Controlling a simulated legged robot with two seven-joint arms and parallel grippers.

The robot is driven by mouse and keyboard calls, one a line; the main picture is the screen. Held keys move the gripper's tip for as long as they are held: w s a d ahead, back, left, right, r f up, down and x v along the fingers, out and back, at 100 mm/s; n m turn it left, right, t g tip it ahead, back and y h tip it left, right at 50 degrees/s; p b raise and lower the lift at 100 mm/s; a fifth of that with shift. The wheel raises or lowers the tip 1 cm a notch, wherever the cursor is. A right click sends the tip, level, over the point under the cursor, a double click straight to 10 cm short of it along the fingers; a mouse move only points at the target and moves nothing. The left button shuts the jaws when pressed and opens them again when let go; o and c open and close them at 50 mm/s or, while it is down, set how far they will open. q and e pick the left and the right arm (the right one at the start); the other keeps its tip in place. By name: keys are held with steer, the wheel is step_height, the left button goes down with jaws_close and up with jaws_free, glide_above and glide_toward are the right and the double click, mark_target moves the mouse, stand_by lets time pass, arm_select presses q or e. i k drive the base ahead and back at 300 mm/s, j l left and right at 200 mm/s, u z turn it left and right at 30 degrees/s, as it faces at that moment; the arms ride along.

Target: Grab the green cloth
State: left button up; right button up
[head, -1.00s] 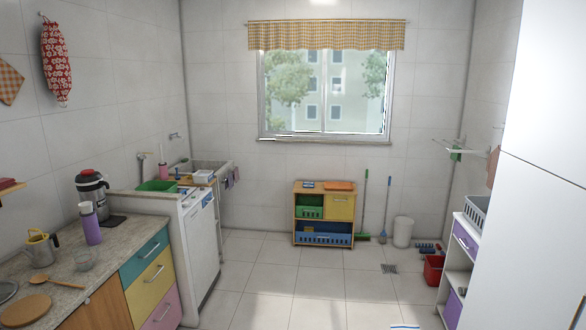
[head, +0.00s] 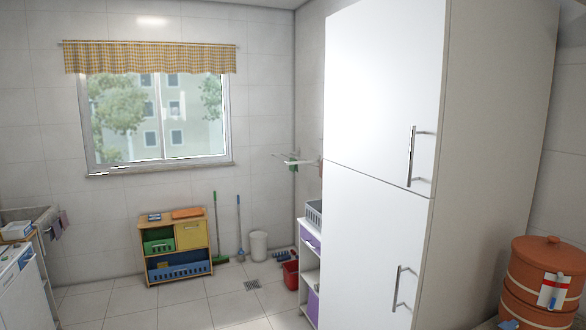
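A small green item (head: 293,162), which may be the green cloth, hangs at a white wall rack (head: 312,162) on the right wall, just left of the tall white cabinet. It is too small to be sure what it is. The cabinet's edge cuts off the rack's right side. Neither of my grippers is in view.
The tall white cabinet (head: 385,90) fills the right middle. A clay water pot (head: 545,262) stands at the lower right. A wooden shelf unit (head: 178,215), a white bin (head: 258,246) and a red bucket (head: 290,275) stand at the back. The tiled floor (head: 200,312) is clear in front.

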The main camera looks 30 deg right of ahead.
mark_target(293, 167)
steer(key=i+l+z, duration=0.3)
steer(key=i, duration=0.25)
steer(key=i+z, duration=0.25)
steer(key=i, duration=0.3)
steer(key=i+z, duration=0.1)
steer(key=i, duration=2.6)
